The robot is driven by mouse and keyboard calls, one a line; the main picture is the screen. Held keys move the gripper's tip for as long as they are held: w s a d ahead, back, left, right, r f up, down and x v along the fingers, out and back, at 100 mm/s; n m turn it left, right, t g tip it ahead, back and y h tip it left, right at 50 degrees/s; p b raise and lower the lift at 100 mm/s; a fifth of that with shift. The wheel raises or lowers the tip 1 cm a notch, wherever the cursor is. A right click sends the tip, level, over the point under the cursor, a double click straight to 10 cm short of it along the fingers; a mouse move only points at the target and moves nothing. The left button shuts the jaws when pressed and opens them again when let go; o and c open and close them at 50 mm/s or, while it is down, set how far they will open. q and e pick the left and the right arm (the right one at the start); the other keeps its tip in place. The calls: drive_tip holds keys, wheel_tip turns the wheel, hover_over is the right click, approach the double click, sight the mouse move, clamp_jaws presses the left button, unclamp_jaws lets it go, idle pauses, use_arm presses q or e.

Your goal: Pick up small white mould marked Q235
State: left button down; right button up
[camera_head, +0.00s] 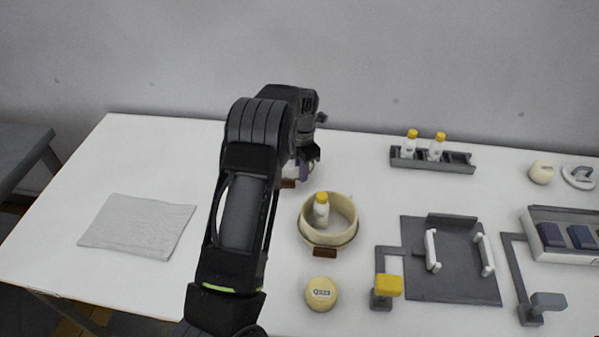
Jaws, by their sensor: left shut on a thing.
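My left gripper (307,158) is at the back middle of the table, behind the cream pot. It is shut on a pale thing (288,185) with a brown block on its near side. The arm and gripper hide most of that thing, and I can read no mark on it, so I cannot tell if it is the white mould. A round pale yellow piece (321,294) with a label stands at the front; the label is too small to read surely. My right gripper is not in view.
The cream pot (309,236) with a brown handle holds a yellow-capped bottle (321,208). A grey rack (458,168) with two bottles is at the back. A dark fixture (455,285) and a tray (568,253) are at right. A grey cloth (138,226) lies left.

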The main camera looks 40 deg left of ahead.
use_arm(q)
wheel_tip(320, 180, up, 9)
drive_tip(key=shift+r+b, duration=0.1)
drive_tip(key=shift+b, duration=0.75)
